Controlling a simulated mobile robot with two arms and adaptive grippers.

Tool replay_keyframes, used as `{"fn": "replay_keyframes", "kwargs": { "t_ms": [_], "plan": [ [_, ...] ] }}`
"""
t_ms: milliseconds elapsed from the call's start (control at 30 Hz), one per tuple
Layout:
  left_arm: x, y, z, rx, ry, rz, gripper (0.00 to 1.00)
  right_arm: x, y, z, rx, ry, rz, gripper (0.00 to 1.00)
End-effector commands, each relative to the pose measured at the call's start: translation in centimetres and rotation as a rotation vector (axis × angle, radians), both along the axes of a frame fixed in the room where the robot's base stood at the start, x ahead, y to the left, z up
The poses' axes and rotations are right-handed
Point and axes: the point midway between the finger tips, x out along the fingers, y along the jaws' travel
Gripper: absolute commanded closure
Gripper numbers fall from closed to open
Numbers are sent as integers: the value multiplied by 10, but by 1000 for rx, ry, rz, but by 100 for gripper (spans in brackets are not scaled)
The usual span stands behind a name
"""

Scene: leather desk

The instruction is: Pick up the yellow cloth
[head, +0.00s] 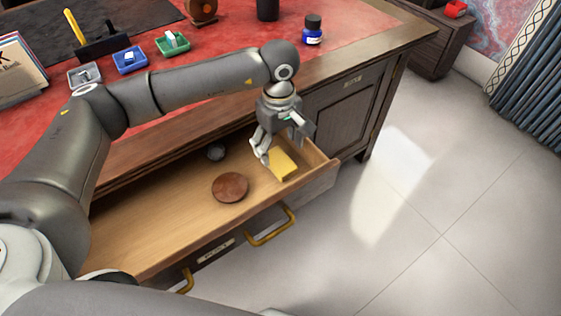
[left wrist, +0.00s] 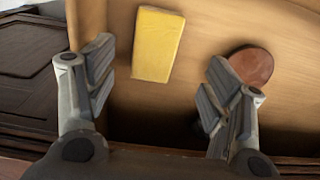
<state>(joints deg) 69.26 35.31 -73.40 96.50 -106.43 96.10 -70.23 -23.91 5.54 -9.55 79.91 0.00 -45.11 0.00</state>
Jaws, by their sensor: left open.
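The yellow cloth (head: 284,164) is a small folded rectangular block. It lies on the floor of the open wooden drawer, near the drawer's right end. My left gripper (head: 272,150) is above the drawer, just over the cloth's left side in the head view, and hides part of it. In the left wrist view the cloth (left wrist: 157,45) lies beyond the fingertips, between the two spread fingers and nearer the left one. The left gripper (left wrist: 155,85) is open and empty. My right gripper is in neither view.
The open drawer (head: 160,226) also holds a round brown disc (head: 230,187) and a small dark round object (head: 216,152). The drawer walls stand close around the cloth. On the desk's red top are a blue box (head: 130,60), a green box (head: 172,43) and an ink bottle (head: 313,29).

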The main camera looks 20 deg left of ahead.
Motion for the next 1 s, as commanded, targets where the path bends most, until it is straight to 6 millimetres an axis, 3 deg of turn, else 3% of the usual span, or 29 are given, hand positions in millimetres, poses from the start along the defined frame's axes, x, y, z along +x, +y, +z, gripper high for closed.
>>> {"fn": "replay_keyframes", "kwargs": {
  "t_ms": [267, 500, 767, 1000],
  "plan": [
    [2, 0, -26, -2, 2, 2, 26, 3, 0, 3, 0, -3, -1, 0],
    [7, 2, -62, -3, 3, 3, 26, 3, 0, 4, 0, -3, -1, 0],
    [8, 1, -67, -4, -1, 2, 26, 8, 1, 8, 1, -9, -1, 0],
    [8, 1, -67, -4, 0, 2, 54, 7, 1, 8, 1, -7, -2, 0]
  ]
}}
